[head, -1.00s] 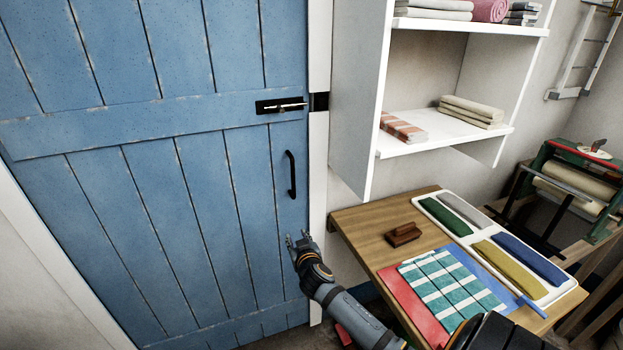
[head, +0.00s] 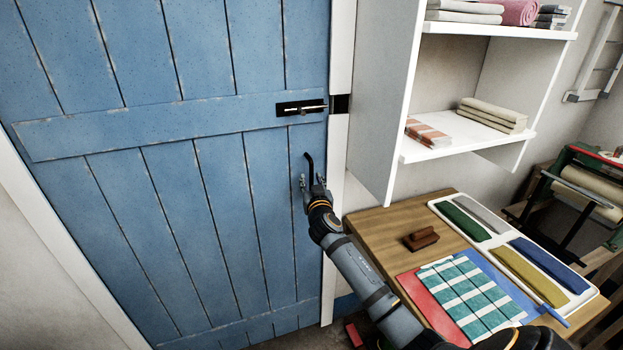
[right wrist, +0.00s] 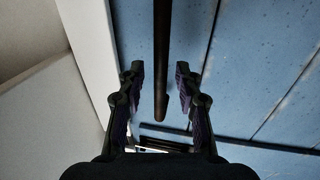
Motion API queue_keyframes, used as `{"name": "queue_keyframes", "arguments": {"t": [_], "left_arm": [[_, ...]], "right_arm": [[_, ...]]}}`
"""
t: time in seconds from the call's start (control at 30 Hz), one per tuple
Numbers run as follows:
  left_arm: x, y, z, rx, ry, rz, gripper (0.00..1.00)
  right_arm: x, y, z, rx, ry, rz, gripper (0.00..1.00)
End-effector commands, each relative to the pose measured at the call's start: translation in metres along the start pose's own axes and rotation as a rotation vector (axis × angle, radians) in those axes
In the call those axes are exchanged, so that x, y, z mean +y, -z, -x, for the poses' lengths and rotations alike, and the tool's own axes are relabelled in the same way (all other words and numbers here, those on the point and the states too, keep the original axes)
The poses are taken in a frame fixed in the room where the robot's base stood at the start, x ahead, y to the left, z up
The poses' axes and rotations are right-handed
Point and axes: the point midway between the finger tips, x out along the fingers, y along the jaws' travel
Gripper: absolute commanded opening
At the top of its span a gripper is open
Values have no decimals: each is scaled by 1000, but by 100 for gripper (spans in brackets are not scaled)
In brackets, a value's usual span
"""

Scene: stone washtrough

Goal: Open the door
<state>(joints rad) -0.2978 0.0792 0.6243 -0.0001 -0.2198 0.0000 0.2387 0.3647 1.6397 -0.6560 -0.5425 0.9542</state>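The blue plank door (head: 215,200) looks shut in its white frame. Its black bar handle (head: 308,165) is upright near the right edge. Above it is a bolt (head: 302,107) on a black plate; its tip appears to end short of the black keeper (head: 341,104) on the frame. My right gripper (head: 312,184) is open at the handle's lower part. In the right wrist view, the open fingers (right wrist: 160,88) stand on either side of the handle bar (right wrist: 161,60), with gaps on both sides. My left gripper is not in view.
A wooden table (head: 375,225) with folded cloths and a tray (head: 445,206) stands right of the door. White shelves (head: 465,148) hang above it. A red block (head: 354,335) lies on the floor near the door's lower right.

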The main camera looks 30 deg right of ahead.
Motion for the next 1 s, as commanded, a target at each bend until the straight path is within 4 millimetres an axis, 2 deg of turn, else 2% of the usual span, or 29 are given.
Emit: {"name": "queue_keyframes", "arguments": {"t": [0.1, 0.33, 0.6, 1.0], "left_arm": [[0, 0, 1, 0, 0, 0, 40], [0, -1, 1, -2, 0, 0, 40], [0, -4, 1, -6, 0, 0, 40], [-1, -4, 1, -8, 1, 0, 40]], "right_arm": [[0, 0, -6, 0, 0, -1, 34], [0, -1, -7, -1, 1, 0, 34], [0, -1, -7, -1, 1, 0, 0], [0, -1, -7, -1, 1, 0, 0]]}}
